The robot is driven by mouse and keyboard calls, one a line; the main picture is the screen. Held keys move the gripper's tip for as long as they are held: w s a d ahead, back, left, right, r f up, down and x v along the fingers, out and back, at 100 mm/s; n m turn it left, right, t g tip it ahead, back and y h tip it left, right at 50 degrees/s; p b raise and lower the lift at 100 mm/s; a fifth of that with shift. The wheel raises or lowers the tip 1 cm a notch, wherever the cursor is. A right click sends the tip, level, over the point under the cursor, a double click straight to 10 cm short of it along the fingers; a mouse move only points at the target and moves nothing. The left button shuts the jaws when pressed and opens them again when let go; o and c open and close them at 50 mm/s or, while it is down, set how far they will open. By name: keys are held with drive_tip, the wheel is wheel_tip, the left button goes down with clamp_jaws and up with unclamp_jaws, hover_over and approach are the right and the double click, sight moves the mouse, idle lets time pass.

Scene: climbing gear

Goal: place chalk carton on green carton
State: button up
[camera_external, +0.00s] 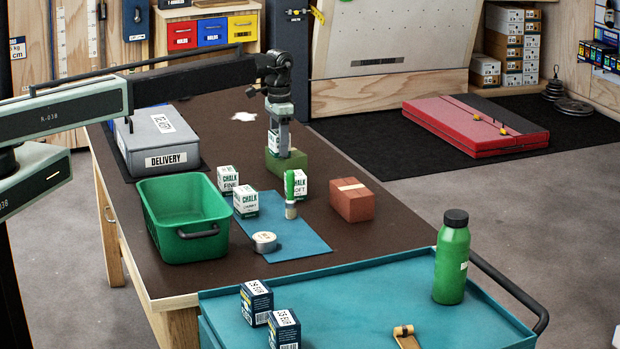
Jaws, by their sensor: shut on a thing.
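My gripper (280,143) points straight down and is shut on a small white chalk carton (273,142), mostly hidden by the fingers. The carton is right at the top of the green carton (287,163); I cannot tell whether it touches it. The green carton sits on the brown table, its front right partly hidden by a green-handled brush (290,190) and another chalk carton (301,184). Two more chalk cartons stand nearer, one at the left (228,178) and one on the blue mat (246,201).
A green tub (160,212) and a grey delivery box (165,140) stand at the left. A reddish-brown block (352,200) lies to the right. A tape roll (264,242) lies on the blue mat (300,242). A blue cart (370,290) with a green bottle (451,262) is in front.

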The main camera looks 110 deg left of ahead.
drive_tip(key=o, duration=1)
drive_tip(key=shift+f, duration=0.15)
drive_tip(key=o, duration=0.4)
drive_tip(key=shift+o, duration=0.2)
wheel_tip(320, 180, up, 13)
drive_tip(key=p, duration=1.2)
drive_tip(key=shift+f, duration=0.25)
